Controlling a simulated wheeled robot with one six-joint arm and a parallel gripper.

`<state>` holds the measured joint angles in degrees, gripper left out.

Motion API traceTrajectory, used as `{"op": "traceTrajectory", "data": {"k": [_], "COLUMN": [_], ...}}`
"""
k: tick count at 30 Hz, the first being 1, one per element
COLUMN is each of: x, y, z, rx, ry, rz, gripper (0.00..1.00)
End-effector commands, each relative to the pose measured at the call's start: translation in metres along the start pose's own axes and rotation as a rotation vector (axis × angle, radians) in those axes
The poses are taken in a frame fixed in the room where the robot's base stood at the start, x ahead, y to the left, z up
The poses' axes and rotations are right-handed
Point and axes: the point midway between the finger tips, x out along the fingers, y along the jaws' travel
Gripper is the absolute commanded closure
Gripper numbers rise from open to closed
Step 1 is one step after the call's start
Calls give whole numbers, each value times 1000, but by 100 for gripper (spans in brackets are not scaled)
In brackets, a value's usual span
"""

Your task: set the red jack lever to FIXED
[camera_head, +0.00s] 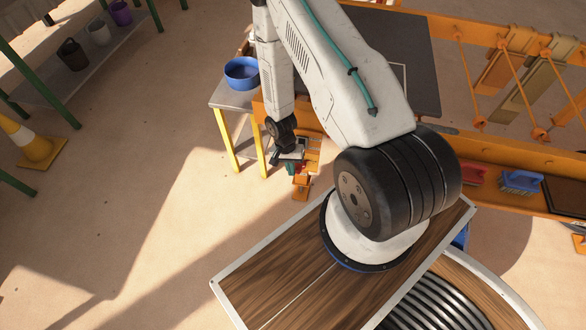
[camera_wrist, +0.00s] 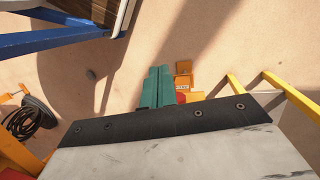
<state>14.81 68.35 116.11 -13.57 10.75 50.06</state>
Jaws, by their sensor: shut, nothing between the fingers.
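My gripper (camera_wrist: 156,72) shows in the wrist view as two teal fingers lying together, shut with nothing between them. In the head view my gripper (camera_head: 290,168) hangs low beside the orange jack parts, partly hidden by my wrist. A small red piece (camera_wrist: 181,98), perhaps the red jack lever, shows just right of the fingers; most of it is hidden, and I cannot tell its setting or whether the fingers touch it. An orange plate with a small label (camera_wrist: 183,83) lies beyond it; the label is too small to read. Orange jack parts (camera_head: 302,187) also show in the head view.
A small table with yellow legs (camera_head: 228,145) stands close left of my gripper, with a blue bowl (camera_head: 242,72) on it. The orange press frame (camera_head: 505,182) runs to the right, holding a red brush (camera_head: 473,173) and a blue brush (camera_head: 521,181).

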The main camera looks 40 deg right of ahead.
Motion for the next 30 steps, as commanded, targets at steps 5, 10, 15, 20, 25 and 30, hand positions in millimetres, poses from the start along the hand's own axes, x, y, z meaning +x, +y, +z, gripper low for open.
{"op": "traceTrajectory", "data": {"k": [5,10,15,20,25,30], "x": [-31,-59,-79,-88,-90,-89], "y": [-3,-5,-6,-6,-6,-6], "z": [26,52,71,79,81,81], "rx": [-1,1,2,1,3,3], "ry": [1,1,0,-1,-1,-1], "rz": [0,-1,0,0,0,0], "gripper": [100,100,100,100,100,100]}}
